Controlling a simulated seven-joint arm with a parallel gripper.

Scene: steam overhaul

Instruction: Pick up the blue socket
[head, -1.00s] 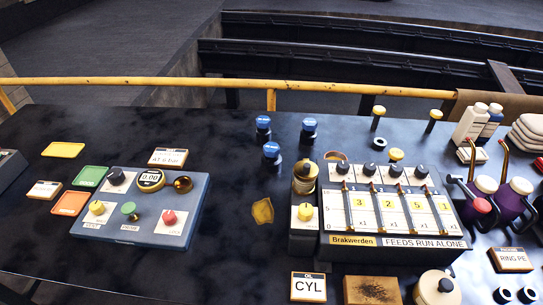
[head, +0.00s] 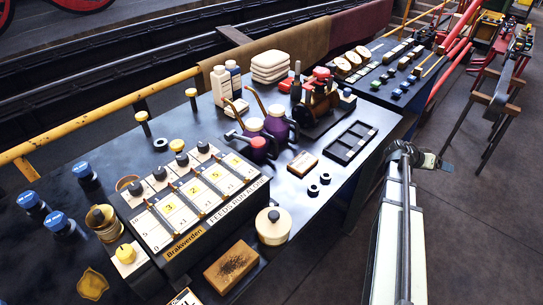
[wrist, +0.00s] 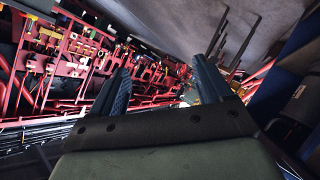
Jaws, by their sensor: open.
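My gripper shows in the wrist view (wrist: 162,84) with two blue-grey fingers spread apart and nothing between them. In the head view my gripper (head: 433,160) is beyond the right edge of the near bench, over the floor. Small coloured pieces, some bluish (head: 397,94), stand in rows on the far bench (head: 365,78). They are too small to tell which is the blue socket. Several dark cylinders with blue labelled caps (head: 84,171) stand at the left of the near bench, well away from my gripper.
The near bench (head: 335,178) holds a feed panel (head: 200,190), purple oil cans (head: 275,124), a dark compartment tray (head: 352,142) and a round cream pot (head: 273,226). A yellow rail (head: 100,125) runs behind it. Open floor (head: 480,230) lies to the right.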

